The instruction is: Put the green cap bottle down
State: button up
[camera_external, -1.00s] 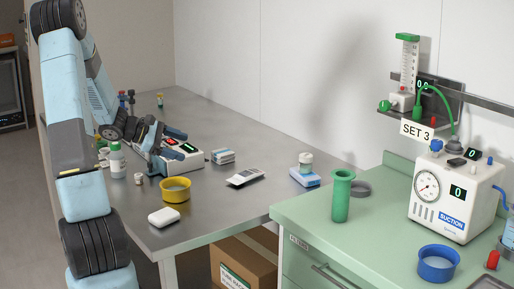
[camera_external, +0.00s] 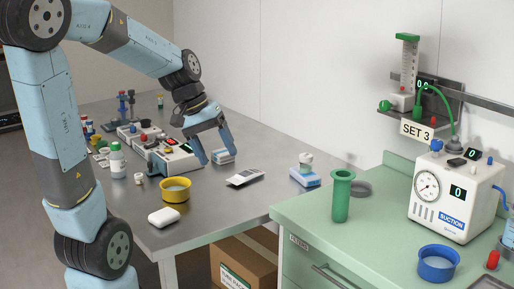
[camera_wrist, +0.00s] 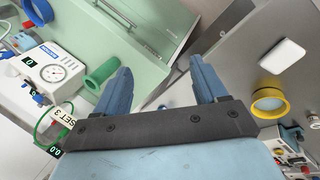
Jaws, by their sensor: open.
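The green cap bottle (camera_external: 117,161) is white with a green cap. It stands upright on the steel table (camera_external: 215,207), toward its left side, in the external view. My gripper (camera_external: 217,157) is open and empty, well to the right of the bottle. I cannot make out the bottle in the wrist view.
A yellow bowl (camera_external: 175,189) and a white box (camera_external: 164,217) lie in front. A red-button device (camera_external: 175,158) stands between bottle and gripper. The green counter (camera_external: 300,212) holds a green cylinder (camera_external: 341,197) and a suction unit (camera_external: 455,195).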

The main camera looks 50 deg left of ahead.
jog(key=s+d+r+m+t+y, duration=0.1)
jog(key=s+d+r+m, duration=0.1)
jog(key=s+r+m, duration=0.1)
jog(key=s+d+r+m+t+y, duration=0.1)
jog(key=s+d+r+m+y, duration=0.1)
jog(key=s+m, duration=0.3)
jog(key=s+d+r, duration=0.1)
jog(key=s, duration=0.2)
jog(key=shift+s+d+m, duration=0.2)
jog(key=shift+d+m, duration=0.1)
jog(key=shift+d, duration=0.05)
